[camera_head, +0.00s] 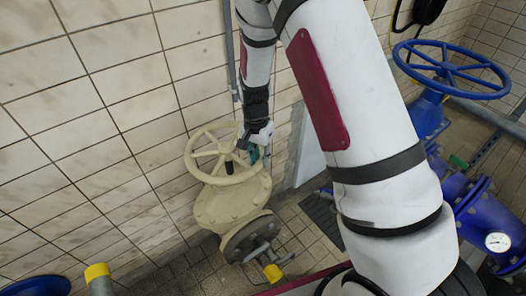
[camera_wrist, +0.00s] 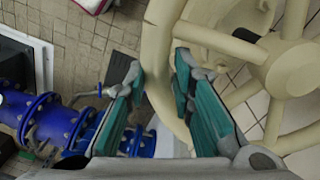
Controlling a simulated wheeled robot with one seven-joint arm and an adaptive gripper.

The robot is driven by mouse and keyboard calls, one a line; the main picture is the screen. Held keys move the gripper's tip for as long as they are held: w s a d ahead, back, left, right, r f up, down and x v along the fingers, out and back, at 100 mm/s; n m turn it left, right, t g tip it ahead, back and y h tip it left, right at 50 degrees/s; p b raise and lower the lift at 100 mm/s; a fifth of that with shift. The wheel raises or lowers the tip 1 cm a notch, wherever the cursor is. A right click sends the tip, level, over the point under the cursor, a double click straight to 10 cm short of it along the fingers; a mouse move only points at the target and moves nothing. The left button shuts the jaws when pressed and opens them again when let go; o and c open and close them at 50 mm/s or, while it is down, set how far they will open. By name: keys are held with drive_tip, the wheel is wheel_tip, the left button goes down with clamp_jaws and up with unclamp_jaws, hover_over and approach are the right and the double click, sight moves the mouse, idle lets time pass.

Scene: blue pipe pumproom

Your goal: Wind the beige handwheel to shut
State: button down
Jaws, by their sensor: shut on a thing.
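The beige handwheel (camera_head: 205,153) sits on top of a beige valve body (camera_head: 232,203) against the tiled wall. In the wrist view, the handwheel (camera_wrist: 290,68) fills the right side, showing its hub, spokes and thick rim. My gripper (camera_head: 258,150) is at the right side of the rim. In the wrist view, my gripper (camera_wrist: 160,72) has its two teal-padded fingers on either side of the rim, shut on it. The exact contact of the left finger is hard to see.
A blue handwheel (camera_head: 452,68) and blue pipes with a gauge (camera_head: 497,242) stand at the right. A grey pipe with a yellow band (camera_head: 97,272) is at the lower left. The tiled wall is close behind the beige valve. Tiled floor shows below.

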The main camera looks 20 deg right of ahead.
drive_tip(key=shift+s+a+m+p, duration=0.3)
drive_tip(key=shift+s+a+m, duration=0.35)
drive_tip(key=shift+m, duration=0.45)
drive_tip(key=shift+s+a, duration=0.1)
drive_tip(key=c, duration=1.4)
unclamp_jaws()
drive_tip(key=shift+r, duration=0.1)
drive_tip(key=shift+r, duration=0.25)
wheel_tip(320, 180, up, 11)
drive_tip(key=shift+w+a+r, duration=0.15)
drive_tip(key=shift+w+a, duration=0.1)
drive_tip(key=shift+w, duration=0.1)
